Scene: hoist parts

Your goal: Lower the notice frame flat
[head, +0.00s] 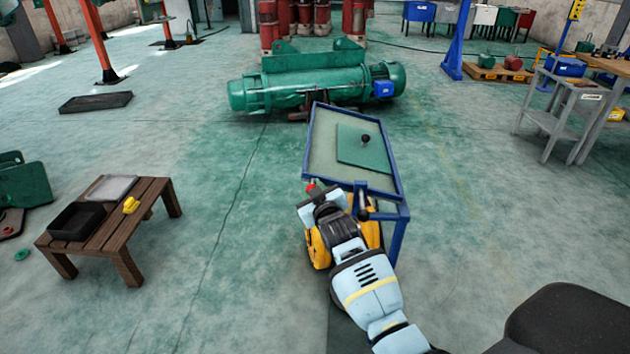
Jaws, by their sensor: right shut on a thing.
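The notice frame (353,184) has a blue rim around a pale panel, with a green plate (362,149) and a black knob on it. It sits on a blue stand (398,236) in the middle of the head view. It looks tilted, but its exact angle is hard to tell. My right gripper (320,191) is at the frame's near left corner, shut on the frame there. The fingertips and the exact grip point are partly hidden. A small red knob shows beside the gripper. My left gripper is not in view.
A yellow body (318,249) stands under the frame, partly behind my arm. A green hoist (310,86) lies just beyond. A wooden table (109,218) with trays is at left, a grey bench (560,105) at right. The floor between is clear.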

